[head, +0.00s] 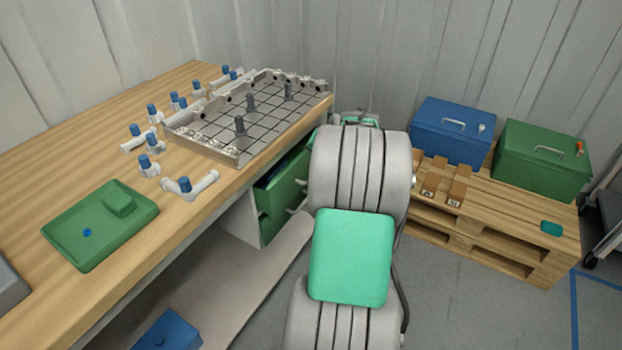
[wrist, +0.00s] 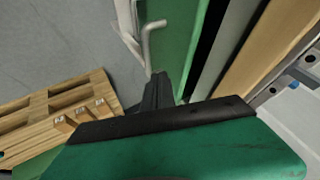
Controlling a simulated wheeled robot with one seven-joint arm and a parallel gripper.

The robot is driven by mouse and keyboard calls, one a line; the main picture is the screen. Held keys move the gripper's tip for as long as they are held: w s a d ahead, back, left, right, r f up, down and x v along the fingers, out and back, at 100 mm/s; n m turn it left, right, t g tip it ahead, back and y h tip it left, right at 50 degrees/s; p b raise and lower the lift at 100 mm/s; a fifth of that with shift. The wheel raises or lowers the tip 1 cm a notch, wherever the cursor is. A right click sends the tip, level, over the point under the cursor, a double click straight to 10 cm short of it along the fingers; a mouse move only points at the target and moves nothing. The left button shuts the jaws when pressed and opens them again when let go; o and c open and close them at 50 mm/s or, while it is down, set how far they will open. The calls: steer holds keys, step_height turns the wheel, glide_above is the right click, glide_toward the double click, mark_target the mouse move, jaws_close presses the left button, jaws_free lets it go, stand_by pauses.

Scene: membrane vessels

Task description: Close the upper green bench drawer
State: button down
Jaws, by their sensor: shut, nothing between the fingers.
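The upper green bench drawer (head: 288,182) is under the bench's right end in the head view. It is pulled partly out, with a dark gap showing behind its front. In the wrist view a green drawer front (wrist: 183,35) with a pale bar handle (wrist: 150,42) fills the upper middle. My gripper (wrist: 159,80) is shut and empty, with its dark fingers near the lower end of that front. I cannot tell whether they touch it. In the head view my arm hides the gripper and part of the drawer area.
The wooden bench (head: 75,135) carries a metal grid tray (head: 215,135), several blue-capped fittings and a green tray (head: 75,245). A pallet (head: 480,225) at right bears a blue box (head: 450,135) and a green box (head: 540,165). Grey floor (head: 460,310) lies clear in front of the pallet.

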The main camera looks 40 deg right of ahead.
mark_target(296, 174)
steer(key=a+r+n+t+h+b, duration=0.1)
steer(key=a+r+b, duration=0.4)
steer(key=b, duration=0.5)
steer(key=s+a+f+m+g+y, duration=0.1)
steer(key=s+a+f+g, duration=0.1)
steer(key=s+f, duration=0.15)
steer(key=b+x, duration=0.1)
steer(key=x, duration=0.4)
steer(key=b+x, duration=0.1)
steer(key=x, duration=0.4)
steer(key=shift+w+r+b, duration=0.2)
steer(key=shift+w+b, duration=0.1)
steer(key=shift+w, duration=0.05)
steer(key=shift+w+a+r+p, duration=0.1)
steer(key=shift+w+a+p, duration=0.1)
steer(key=shift+w+p, duration=0.35)
steer(key=shift+w+a+r+p, duration=0.1)
steer(key=shift+w+a+p, duration=0.05)
steer(key=shift+w+p, duration=0.35)
steer(key=shift+w+f, duration=0.2)
